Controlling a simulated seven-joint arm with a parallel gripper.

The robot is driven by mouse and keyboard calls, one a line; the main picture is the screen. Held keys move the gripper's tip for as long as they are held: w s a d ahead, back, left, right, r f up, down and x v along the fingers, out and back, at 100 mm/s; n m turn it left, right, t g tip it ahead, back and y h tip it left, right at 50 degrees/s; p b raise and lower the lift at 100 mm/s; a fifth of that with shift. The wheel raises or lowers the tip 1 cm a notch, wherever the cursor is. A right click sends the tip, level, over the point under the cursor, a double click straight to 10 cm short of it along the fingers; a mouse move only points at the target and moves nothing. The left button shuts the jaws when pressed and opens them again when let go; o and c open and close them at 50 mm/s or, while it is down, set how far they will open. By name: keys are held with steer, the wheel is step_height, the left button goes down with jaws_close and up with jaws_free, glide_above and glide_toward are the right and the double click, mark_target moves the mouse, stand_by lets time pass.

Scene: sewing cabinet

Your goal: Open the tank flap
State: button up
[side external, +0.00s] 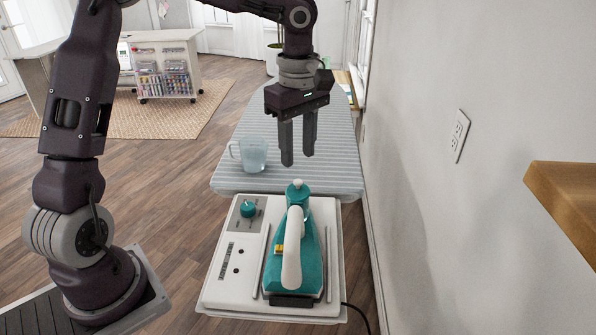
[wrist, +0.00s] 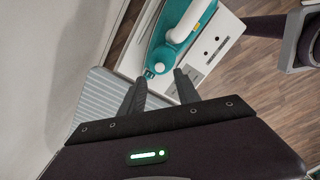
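A teal iron (side external: 311,262) with a white handle (side external: 292,262) rests on a white steam station (side external: 222,283). A small pale cap (side external: 297,184) sits at the iron's far end, and I cannot tell whether it is the tank flap. In the wrist view the iron (wrist: 161,53) lies beyond my fingertips, with the pale-blue cap (wrist: 153,69) near the left finger. My gripper (side external: 298,160) points down above the far end of the iron. Its fingers are apart with nothing between them. It also shows in the wrist view (wrist: 159,76).
A striped ironing board (side external: 235,178) extends behind the station, with a clear blue glass mug (side external: 253,154) at its left. A teal dial (side external: 248,209) sits on the station's left side. The wall (side external: 430,220) is close on the right. A wooden shelf (side external: 565,190) juts in.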

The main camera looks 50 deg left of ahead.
mark_target(298, 181)
step_height(298, 181, down, 6)
steer(key=shift+r, duration=0.1)
jaws_close()
